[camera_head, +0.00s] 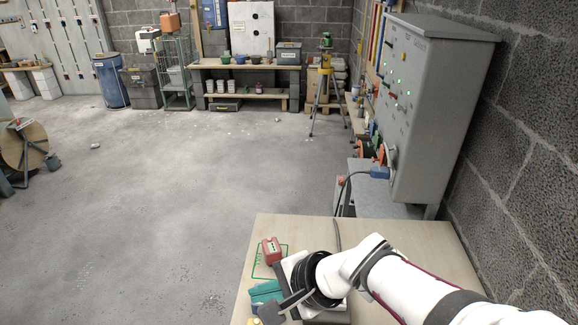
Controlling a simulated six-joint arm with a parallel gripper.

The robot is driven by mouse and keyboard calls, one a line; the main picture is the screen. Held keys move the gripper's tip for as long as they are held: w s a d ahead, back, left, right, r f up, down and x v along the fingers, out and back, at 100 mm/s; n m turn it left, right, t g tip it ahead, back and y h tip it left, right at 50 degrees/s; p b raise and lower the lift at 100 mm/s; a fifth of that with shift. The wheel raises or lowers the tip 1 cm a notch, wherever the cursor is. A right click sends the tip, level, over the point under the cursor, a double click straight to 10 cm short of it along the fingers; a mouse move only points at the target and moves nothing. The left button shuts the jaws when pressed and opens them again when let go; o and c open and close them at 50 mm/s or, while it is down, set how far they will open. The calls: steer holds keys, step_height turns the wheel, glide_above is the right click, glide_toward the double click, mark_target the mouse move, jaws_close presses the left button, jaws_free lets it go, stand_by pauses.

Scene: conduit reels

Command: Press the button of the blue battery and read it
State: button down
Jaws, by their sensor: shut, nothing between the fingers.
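A teal block (264,291) lies on the wooden table, just left of my gripper. It is the nearest thing to a blue battery in view, but I cannot tell whether it is one. No button or reading can be made out on it. My gripper (270,313) is low over the table's front part, its grey fingers shut and empty, close to the teal block's right and front. Whether it touches anything is unclear. My wrist and arm hide part of the table.
A red block (272,250) with a pale label stands behind the teal block, by a green outline on the table (410,237). A yellow thing (256,321) shows at the front edge. A grey cabinet (430,120) stands behind the table at right. The floor at left is open.

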steer(key=w+a+f+m+t, duration=0.1)
steer(key=w+f+m, duration=0.2)
steer(key=w, duration=0.3)
steer(key=w+a+f+m+t+h, duration=0.1)
steer(key=w+f+m+t, duration=0.1)
steer(key=w+m, duration=0.3)
steer(key=shift+w+f+m, duration=0.3)
steer(key=shift+w+f, duration=0.55)
steer(key=shift+w, duration=0.35)
steer(key=shift+t+h, duration=0.3)
steer(key=shift+f, duration=4.4)
steer(key=shift+f, duration=0.4)
